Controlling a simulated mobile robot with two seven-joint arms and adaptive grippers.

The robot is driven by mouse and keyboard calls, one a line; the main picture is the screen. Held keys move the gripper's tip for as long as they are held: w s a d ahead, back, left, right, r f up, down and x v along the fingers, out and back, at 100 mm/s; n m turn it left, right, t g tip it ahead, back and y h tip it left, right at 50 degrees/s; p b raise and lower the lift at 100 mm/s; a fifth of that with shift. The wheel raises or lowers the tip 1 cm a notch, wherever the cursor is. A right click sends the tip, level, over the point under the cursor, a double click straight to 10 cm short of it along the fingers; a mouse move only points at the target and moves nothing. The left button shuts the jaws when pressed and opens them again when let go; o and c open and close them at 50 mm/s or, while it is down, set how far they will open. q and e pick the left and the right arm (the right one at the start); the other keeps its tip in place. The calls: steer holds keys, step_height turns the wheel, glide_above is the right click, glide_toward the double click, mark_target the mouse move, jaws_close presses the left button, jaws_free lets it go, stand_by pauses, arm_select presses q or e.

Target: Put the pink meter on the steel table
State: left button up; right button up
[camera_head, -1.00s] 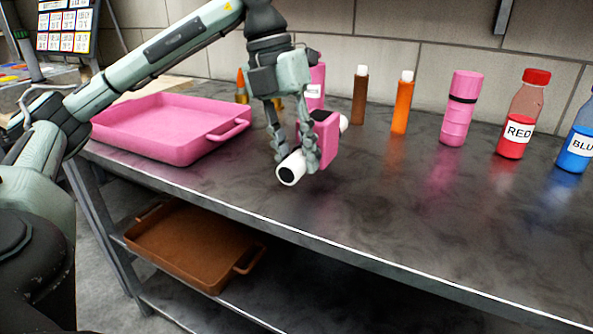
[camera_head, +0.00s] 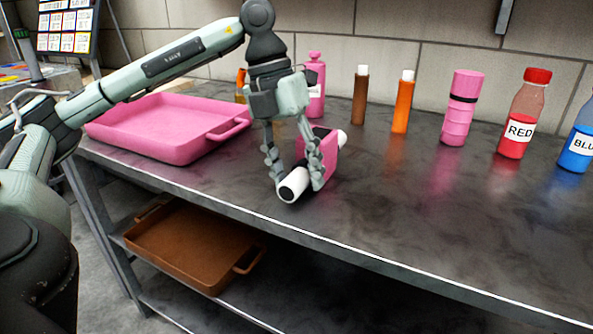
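The pink meter (camera_head: 328,158) is a pink block with a white tube (camera_head: 295,183) through it, the tube's dark end facing me. It appears to rest on the steel table (camera_head: 430,220), near its front edge. My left gripper (camera_head: 293,172) points down over the meter, with its fingers spread on either side of the tube. The right finger is close to the pink block and hides part of it. My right gripper is out of view.
A pink tray (camera_head: 165,130) stands left of the gripper. A pink bottle (camera_head: 316,90), brown tube (camera_head: 360,97), orange tube (camera_head: 402,105), pink canister (camera_head: 461,108), red bottle (camera_head: 520,115) and blue bottle (camera_head: 577,135) line the back. A brown tray (camera_head: 190,245) sits on the lower shelf.

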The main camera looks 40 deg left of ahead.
arm_select(q)
steer(key=shift+r, duration=0.2)
steer(key=p+v, duration=0.2)
steer(key=v, duration=1)
steer(key=shift+p, duration=0.4)
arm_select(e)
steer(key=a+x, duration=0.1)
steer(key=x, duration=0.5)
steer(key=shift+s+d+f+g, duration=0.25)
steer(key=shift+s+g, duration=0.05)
